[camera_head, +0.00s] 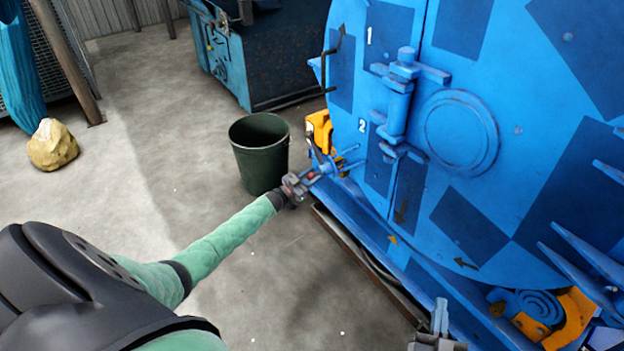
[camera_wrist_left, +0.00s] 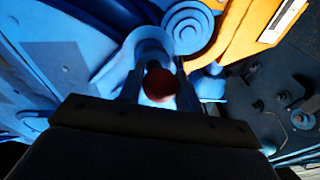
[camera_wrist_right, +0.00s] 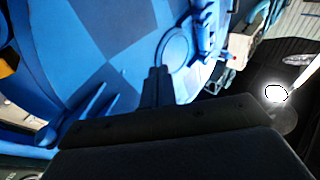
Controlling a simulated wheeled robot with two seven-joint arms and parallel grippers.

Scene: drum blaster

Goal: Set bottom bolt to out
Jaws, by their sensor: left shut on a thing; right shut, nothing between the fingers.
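The blue drum door (camera_head: 450,185) fills the right of the head view. At its lower left edge is a blue bolt (camera_head: 346,166) with prong-like bars, close to the orange bracket. My left gripper (camera_head: 313,176) reaches this bolt from the left and is shut on its handle. In the left wrist view a dark red knob (camera_wrist_left: 160,84) sits between the two fingers, with blue metal behind it. The fingers partly hide the handle, so I cannot tell the bolt's exact position. My right gripper (camera_head: 440,312) is shut and empty, low in front of the drum.
A blue latch (camera_head: 398,95) stands on the door near painted numbers 1 and 2. An orange bracket (camera_head: 320,130) sits beside the bolt. A dark green bin (camera_head: 259,155) stands just behind my left gripper. A yellow rock (camera_head: 53,146) lies far left.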

